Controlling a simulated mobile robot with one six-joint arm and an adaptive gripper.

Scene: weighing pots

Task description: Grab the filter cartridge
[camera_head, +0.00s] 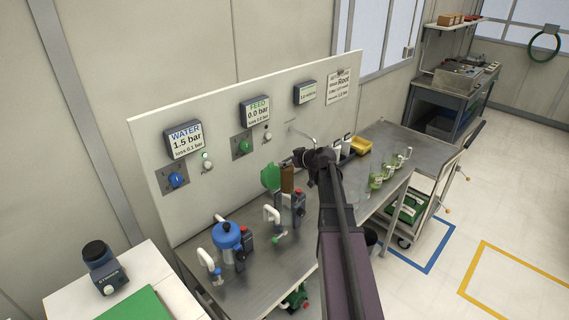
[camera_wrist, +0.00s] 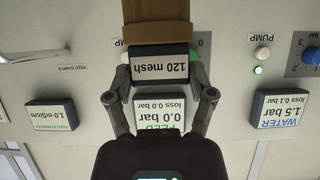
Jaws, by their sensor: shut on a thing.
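The filter cartridge is a brown cylinder with a dark block at its top end, labelled "120 mesh". In the wrist view its brown body (camera_wrist: 157,32) and labelled block (camera_wrist: 160,66) show upside down between the fingers. My gripper (camera_wrist: 160,80) is shut on the dark block, one finger on each side. In the head view the brown cartridge (camera_head: 287,179) hangs upright below my gripper (camera_head: 300,158), beside a raised green lid (camera_head: 270,177). I cannot tell whether its lower end is clear of the fittings below.
A blue-lidded housing (camera_head: 227,236) with white pipes stands left on the steel bench (camera_head: 257,272). A panel (camera_head: 220,123) with WATER and FEED displays rises close behind.

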